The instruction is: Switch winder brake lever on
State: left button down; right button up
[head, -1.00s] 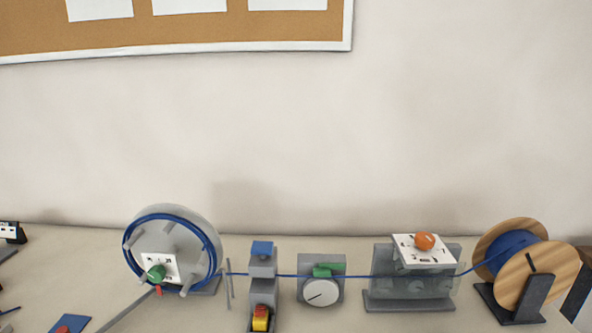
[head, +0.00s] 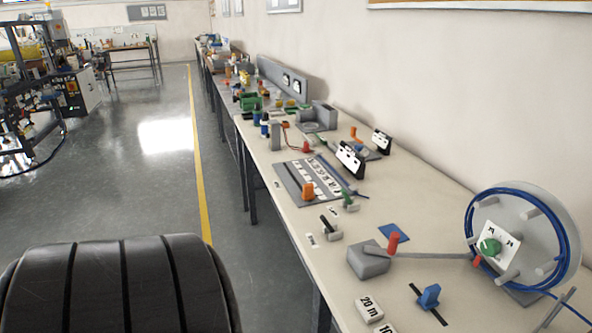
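The winder (head: 545,205) is a grey wheel with pegs and blue cable around it, at the right of the head view. A white dial plate with a green knob (head: 489,247) sits at its front. A long grey bar (head: 430,254) runs from a grey block (head: 368,262) to the winder, with an upright red handle (head: 393,243) at the block end. A blue lever (head: 429,297) stands in a black slot nearer the table's front. I cannot tell for certain which one is the brake lever. Neither gripper is in view.
The pale bench (head: 300,225) runs away to the back left. It carries a grey panel (head: 308,182) with an orange knob, small levers, a blue square (head: 394,232) and a white 20 m block (head: 368,308). Open floor (head: 150,190) with a yellow line lies left.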

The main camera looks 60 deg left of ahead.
aim_at(324, 220)
jog(key=j+u, duration=0.1)
jog(key=u, duration=1.65)
jog(key=i+j, duration=0.1)
jog(key=j, duration=0.25)
jog(key=i+j, duration=0.1)
jog(key=j, duration=0.25)
jog(key=i+j+u, duration=0.1)
jog(key=j, duration=0.25)
jog(key=i+j, duration=0.15)
jog(key=j, duration=0.15)
jog(key=i+j, duration=0.1)
jog(key=j, duration=0.25)
